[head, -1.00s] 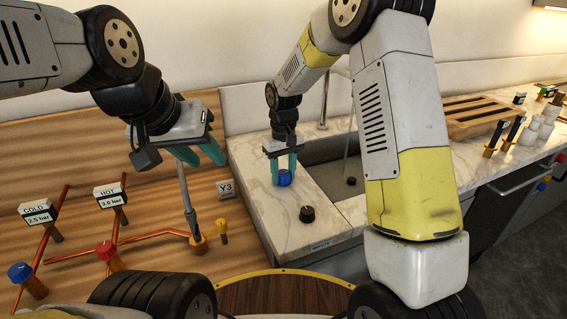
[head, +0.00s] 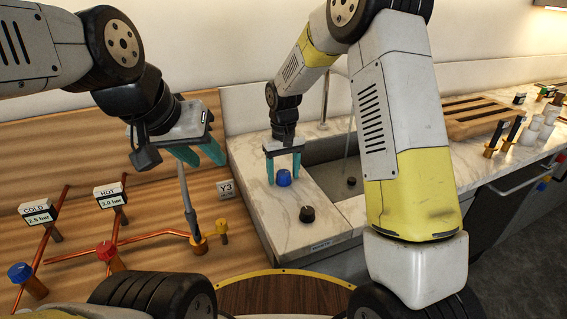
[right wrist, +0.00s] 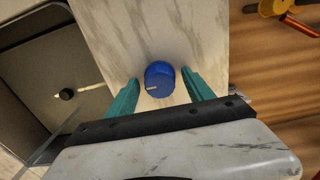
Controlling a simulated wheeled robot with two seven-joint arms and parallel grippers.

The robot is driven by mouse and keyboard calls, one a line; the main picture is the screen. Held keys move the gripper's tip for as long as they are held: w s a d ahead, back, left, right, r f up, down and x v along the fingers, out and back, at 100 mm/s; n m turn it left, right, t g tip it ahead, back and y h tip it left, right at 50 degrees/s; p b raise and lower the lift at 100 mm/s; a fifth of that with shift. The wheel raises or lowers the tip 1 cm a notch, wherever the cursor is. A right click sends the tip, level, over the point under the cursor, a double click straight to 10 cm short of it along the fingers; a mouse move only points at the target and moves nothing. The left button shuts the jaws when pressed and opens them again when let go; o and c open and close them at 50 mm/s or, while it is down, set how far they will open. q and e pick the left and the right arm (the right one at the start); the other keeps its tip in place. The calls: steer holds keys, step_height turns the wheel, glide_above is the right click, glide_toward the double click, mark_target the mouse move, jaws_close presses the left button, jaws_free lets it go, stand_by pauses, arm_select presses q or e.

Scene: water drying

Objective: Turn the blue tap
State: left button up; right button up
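The blue tap (head: 284,178) is a round blue knob on the marble counter, left of the sink. My right gripper (head: 283,172) is above it with its teal fingers on either side. In the right wrist view the blue knob (right wrist: 159,79), with a pale mark on its face, sits between the fingertips with a gap on each side. The right gripper is open and holds nothing. My left gripper (head: 200,154) is open and empty in front of the wooden panel.
A black knob (head: 307,214) stands on the counter nearer me. The sink (head: 330,180) lies to the right. A blue valve (head: 20,272) and a red valve (head: 106,250) sit on the copper pipes at left. A slatted wooden rack (head: 478,113) is further right.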

mark_target(284, 173)
steer(key=shift+r, duration=3.95)
